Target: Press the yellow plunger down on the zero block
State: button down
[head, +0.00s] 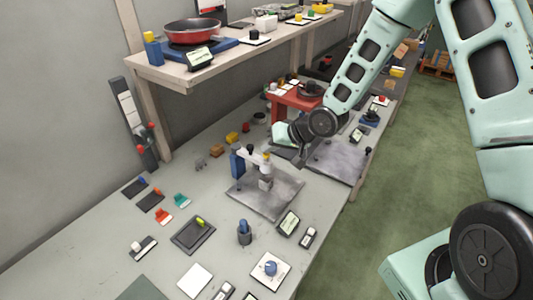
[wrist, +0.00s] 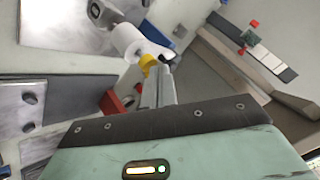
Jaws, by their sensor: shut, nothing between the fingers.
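A small yellow plunger (wrist: 148,62) shows in the wrist view, against a white cylinder (wrist: 127,42). In the head view a yellow bit (head: 267,155) shows at the top of the white fixture on a grey metal plate (head: 265,205); I take it to be the same plunger. My gripper (wrist: 162,72) is shut and empty, with its fingertips right by the plunger; I cannot tell whether they touch it. In the head view my gripper's fingertips are hard to make out. I cannot tell for certain which part is the zero block.
A blue post (head: 237,163) and a black knob (head: 250,148) belong to the fixture area. A red stand (head: 296,101) is behind my wrist. A shelf (head: 235,62) with a red pan (head: 193,31) is at the upper left. Small devices crowd the bench front.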

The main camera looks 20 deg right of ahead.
jog(key=shift+f+b, duration=0.45)
jog(key=shift+f, duration=0.2)
dwell(0.3)
jog(key=shift+s+f, duration=0.25)
jog(key=shift+f, duration=0.25)
dwell(0.5)
jog(key=shift+w+r+p, duration=0.15)
jog(key=shift+r+p, duration=0.95)
jog(key=shift+r, duration=0.55)
notch_tip(320, 180, up, 5)
jog(key=p, duration=0.4)
jog(key=shift+r+p, duration=0.1)
jog(key=shift+p, duration=0.2)
